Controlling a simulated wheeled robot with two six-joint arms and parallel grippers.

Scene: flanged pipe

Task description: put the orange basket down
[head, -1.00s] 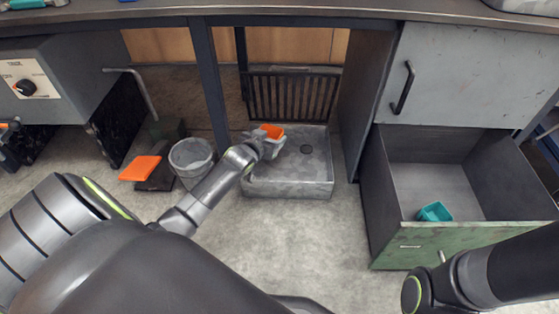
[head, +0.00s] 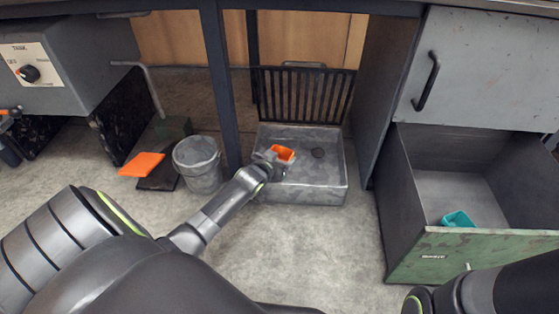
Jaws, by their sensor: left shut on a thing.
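The small orange basket (head: 283,153) is at the left part of a grey shallow basin (head: 310,190) under the bench. My left gripper (head: 276,160) is shut on the basket, reaching in over the basin's left front rim. The gripper's fingers are small and partly merge with the basket. I cannot tell whether the basket's bottom touches the basin floor. My right gripper is out of view; only part of my right arm shows at the lower right.
A grey bucket (head: 198,165) stands left of the basin, beside a bench leg (head: 222,90). An orange flat piece (head: 142,164) lies further left. At right, an open drawer (head: 455,245) holds a teal basket (head: 458,219). A dark rack (head: 305,95) stands behind the basin.

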